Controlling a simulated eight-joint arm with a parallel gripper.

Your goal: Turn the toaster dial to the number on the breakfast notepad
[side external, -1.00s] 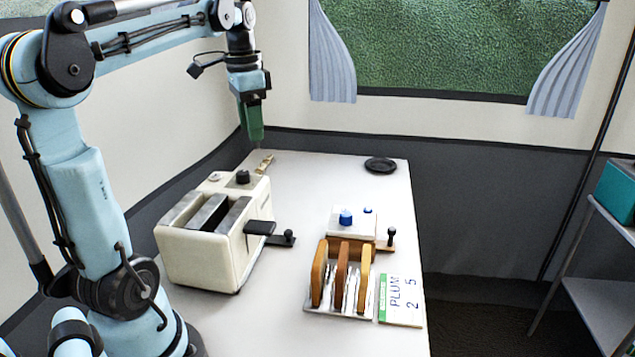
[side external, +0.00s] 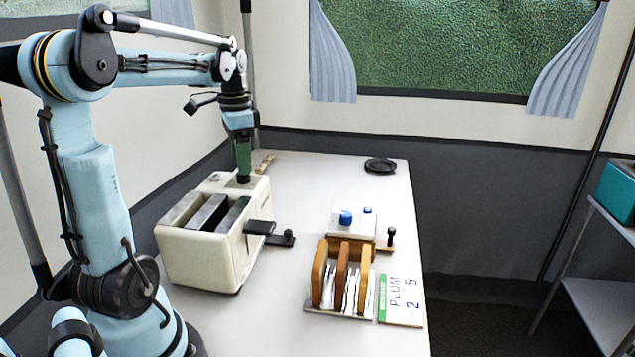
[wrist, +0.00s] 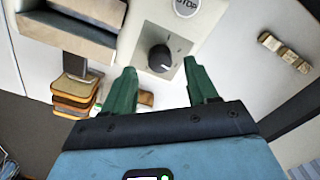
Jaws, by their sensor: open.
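The cream toaster (side external: 205,250) stands on the left of the table. Its black dial (wrist: 161,58) sits on a light plate, with a pale mark toward the lower right in the wrist view; the scale marks are too small to read. My gripper (wrist: 160,68) is open, with its green fingers on either side of the dial in the picture; I cannot tell whether they touch it. In the side view my gripper (side external: 243,172) is right above the dial and partly hides it.
A STOP button (wrist: 187,4) is near the dial. The toaster's black lever (side external: 262,228) sticks out right. A black disc (side external: 380,165) lies at the back.

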